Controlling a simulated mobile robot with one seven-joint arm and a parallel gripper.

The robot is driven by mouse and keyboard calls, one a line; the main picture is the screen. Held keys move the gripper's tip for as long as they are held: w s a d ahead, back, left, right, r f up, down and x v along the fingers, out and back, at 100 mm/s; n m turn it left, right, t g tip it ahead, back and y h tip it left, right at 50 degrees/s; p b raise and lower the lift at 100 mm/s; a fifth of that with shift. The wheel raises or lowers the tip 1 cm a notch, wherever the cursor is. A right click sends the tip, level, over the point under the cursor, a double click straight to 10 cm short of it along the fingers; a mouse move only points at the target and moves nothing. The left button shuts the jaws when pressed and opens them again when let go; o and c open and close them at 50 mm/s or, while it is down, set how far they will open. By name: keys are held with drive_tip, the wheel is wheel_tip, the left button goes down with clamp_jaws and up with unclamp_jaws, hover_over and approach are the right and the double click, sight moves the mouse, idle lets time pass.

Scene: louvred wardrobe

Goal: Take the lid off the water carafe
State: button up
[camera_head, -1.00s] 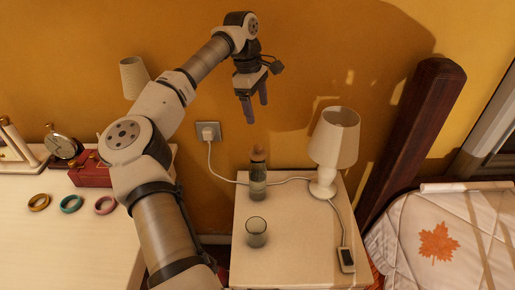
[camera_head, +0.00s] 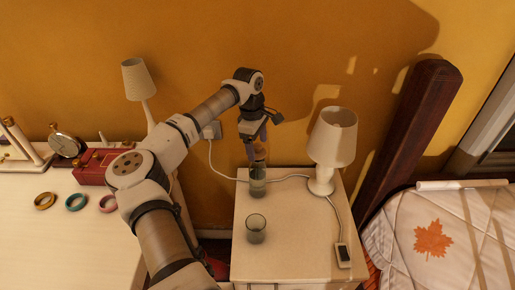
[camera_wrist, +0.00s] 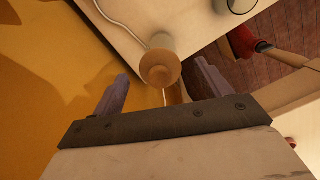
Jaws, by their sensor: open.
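The water carafe (camera_head: 257,184) is a clear glass vessel standing upright near the back of the white nightstand. Its wooden lid (camera_wrist: 160,67) is round and light brown, and in the wrist view it sits on top of the carafe (camera_wrist: 163,41). My gripper (camera_head: 256,154) is directly above the carafe, pointing down, with its fingertips close to the lid. In the wrist view the two fingers of my gripper (camera_wrist: 161,82) are apart, one on each side of the lid, with gaps visible. In the head view the fingers partly hide the lid.
A glass tumbler (camera_head: 256,228) stands in front of the carafe on the nightstand (camera_head: 290,245). A white cord (camera_head: 222,172) runs behind the carafe.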

drive_tip(key=shift+d+f, duration=0.1)
drive_tip(key=shift+f, duration=0.35)
drive_tip(key=shift+c, duration=0.2)
drive_tip(key=c, duration=1)
